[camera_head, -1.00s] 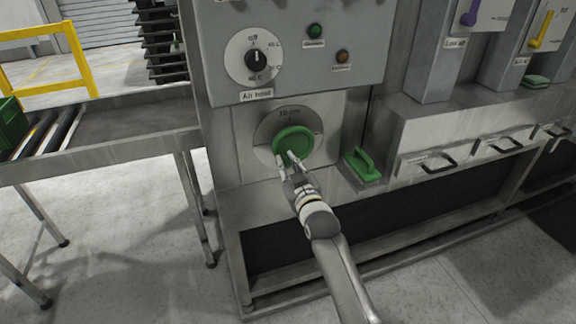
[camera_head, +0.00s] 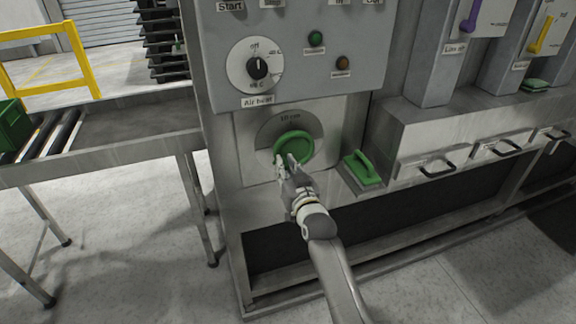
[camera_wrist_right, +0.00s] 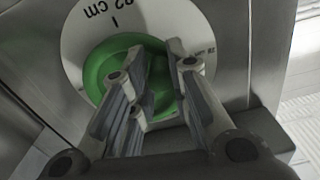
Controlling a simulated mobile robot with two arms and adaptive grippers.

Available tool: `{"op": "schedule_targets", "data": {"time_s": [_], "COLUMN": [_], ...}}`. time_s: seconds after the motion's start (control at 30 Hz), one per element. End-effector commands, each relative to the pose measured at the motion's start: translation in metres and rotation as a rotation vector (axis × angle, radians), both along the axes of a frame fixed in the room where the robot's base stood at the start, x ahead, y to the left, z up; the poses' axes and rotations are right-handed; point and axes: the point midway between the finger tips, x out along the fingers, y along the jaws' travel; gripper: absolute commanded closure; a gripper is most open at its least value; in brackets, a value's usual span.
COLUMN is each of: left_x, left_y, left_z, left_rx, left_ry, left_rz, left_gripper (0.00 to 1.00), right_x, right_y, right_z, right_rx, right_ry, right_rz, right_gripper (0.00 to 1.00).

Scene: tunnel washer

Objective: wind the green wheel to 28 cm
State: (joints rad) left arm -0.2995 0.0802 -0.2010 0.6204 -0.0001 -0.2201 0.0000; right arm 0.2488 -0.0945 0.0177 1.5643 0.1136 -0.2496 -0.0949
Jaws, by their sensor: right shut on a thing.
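The green wheel (camera_head: 293,146) is on the front of the grey machine, in front of a round dial plate (camera_head: 290,121). My right gripper (camera_head: 288,163) is shut on the lower rim of the green wheel. In the right wrist view the wheel (camera_wrist_right: 102,66) lies behind the fingers (camera_wrist_right: 158,58), which hide part of it. A cm figure on the plate (camera_wrist_right: 145,15) shows upside down there. My left gripper is not in view.
An air heat knob (camera_head: 257,69) sits on the panel above the wheel. A green-handled block (camera_head: 363,169) stands on a ledge just right of the wheel. Drawers with black handles (camera_head: 437,164) lie further right. A roller conveyor (camera_head: 110,130) is at the left.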

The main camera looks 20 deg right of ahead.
Motion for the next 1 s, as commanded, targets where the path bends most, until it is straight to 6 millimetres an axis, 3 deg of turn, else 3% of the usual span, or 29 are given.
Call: {"op": "schedule_targets", "data": {"time_s": [0.03,0.5,1.0], "left_x": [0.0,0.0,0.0], "left_y": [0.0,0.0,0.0], "left_z": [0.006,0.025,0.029], "left_rx": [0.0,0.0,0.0], "left_ry": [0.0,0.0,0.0], "left_rz": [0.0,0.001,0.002], "left_gripper": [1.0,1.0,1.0], "right_x": [0.001,0.001,0.001], "right_y": [0.001,0.004,0.004], "right_z": [0.009,0.024,0.029], "right_rx": [0.046,0.382,0.479], "right_ry": [-0.007,0.0,-0.002], "right_rz": [0.0,-0.001,-0.001], "right_gripper": [1.0,1.0,1.0]}}
